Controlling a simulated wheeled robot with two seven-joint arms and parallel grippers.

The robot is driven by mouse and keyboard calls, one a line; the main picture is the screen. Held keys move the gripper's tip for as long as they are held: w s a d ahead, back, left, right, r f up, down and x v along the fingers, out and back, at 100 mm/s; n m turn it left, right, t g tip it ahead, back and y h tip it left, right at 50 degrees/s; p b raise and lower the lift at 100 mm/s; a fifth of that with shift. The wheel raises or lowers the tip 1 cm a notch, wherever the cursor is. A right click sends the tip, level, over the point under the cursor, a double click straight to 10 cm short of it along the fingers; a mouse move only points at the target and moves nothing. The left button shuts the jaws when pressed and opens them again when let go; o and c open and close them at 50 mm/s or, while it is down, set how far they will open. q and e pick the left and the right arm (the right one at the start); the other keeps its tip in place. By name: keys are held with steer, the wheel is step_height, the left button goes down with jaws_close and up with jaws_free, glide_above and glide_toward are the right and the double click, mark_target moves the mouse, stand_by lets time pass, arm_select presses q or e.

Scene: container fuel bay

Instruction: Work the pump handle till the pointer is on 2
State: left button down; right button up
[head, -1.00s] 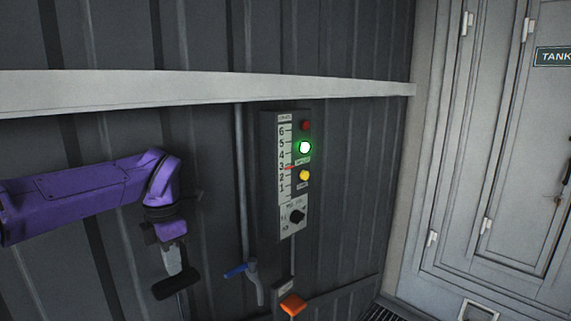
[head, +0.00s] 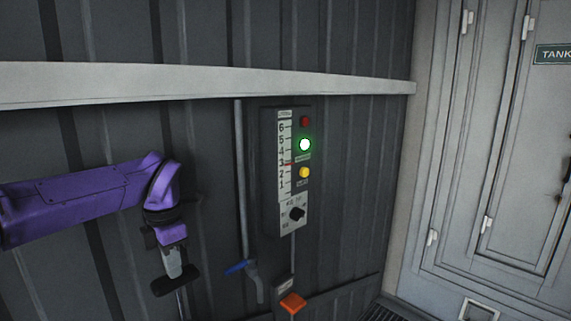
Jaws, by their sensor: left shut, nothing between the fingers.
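The gauge panel (head: 270,185) on the wall carries a white scale (head: 284,150) numbered 1 to 6. Its red pointer (head: 290,164) is at about 3. My left gripper (head: 173,262) is at the lower left, pointing down and shut with nothing between its fingers. Its tip is at a black crossbar (head: 175,281) on a thin pale rod (head: 182,304), which looks like the pump handle. The gripper appears to meet the bar from above; I cannot tell whether they touch. The rod's lower end is outside the view. My right gripper is not in view.
The panel has a red lamp (head: 305,121), a lit green lamp (head: 305,144), a yellow lamp (head: 304,172) and a black knob (head: 297,214). A blue lever (head: 240,267) and an orange part (head: 292,303) are below. A pale rail (head: 200,86) crosses the wall.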

mark_target(180, 305)
arm_select(q)
steer(key=shift+f+b, duration=2.9)
steer(key=shift+f, duration=2.5)
step_height(180, 305, up, 13)
steer(key=p, duration=1.3)
steer(key=shift+f, duration=0.25)
step_height(180, 305, down, 2)
steer(key=shift+f+b, duration=0.1)
steer(key=shift+b, duration=0.65)
steer(key=shift+s+f+b, duration=0.1)
steer(key=shift+f+b, duration=2.85)
steer(key=shift+f, duration=2.35)
step_height(180, 305, up, 13)
steer(key=p, duration=1.2)
steer(key=shift+p, duration=0.35)
steer(key=shift+f, duration=0.1)
